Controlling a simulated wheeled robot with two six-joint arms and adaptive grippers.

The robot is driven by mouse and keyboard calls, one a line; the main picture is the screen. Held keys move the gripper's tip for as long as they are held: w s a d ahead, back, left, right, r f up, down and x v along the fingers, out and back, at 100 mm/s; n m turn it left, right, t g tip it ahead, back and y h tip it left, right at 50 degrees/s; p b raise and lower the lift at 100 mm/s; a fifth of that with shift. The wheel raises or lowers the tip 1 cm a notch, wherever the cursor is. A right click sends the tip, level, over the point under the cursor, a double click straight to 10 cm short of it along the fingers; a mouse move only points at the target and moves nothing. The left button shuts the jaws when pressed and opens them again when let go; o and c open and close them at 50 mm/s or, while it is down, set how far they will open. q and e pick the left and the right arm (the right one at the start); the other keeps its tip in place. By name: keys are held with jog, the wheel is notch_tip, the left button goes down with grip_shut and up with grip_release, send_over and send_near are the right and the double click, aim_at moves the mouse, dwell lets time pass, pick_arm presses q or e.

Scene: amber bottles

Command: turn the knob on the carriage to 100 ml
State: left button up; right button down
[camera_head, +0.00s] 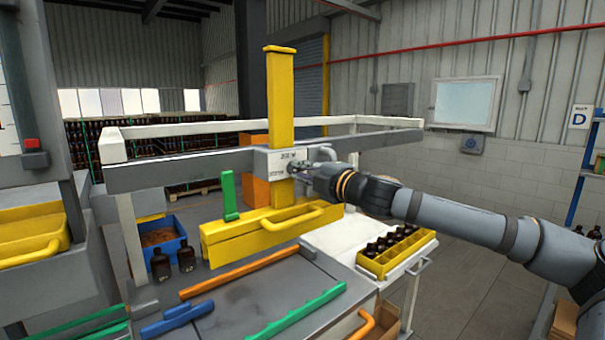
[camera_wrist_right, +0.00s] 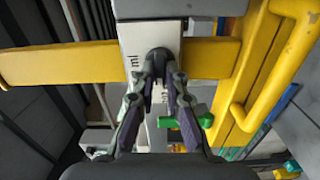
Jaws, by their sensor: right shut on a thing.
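The carriage (camera_head: 266,163) is a pale block with small printed markings, mounted on a grey horizontal rail in front of a yellow upright. My right gripper (camera_head: 318,172) reaches in from the right at the carriage's face. In the right wrist view, my right gripper (camera_wrist_right: 160,82) is shut on the dark round knob (camera_wrist_right: 160,56), with a finger on each side of it. The letters "ml" show on the white plate (camera_wrist_right: 133,40) beside the knob. The knob's pointer and the numbers cannot be read. My left gripper is not in view.
Below the carriage hangs a yellow bar with a handle (camera_head: 225,240), and a green lever (camera_head: 229,195) stands on its left. Two amber bottles (camera_head: 186,256) stand left of it. A yellow crate of bottles (camera_head: 372,266) sits on the white table at right.

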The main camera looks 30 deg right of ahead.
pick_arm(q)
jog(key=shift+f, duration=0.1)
pick_arm(e)
jog(key=shift+n, duration=0.5)
jog(key=c, duration=1.4)
grip_release()
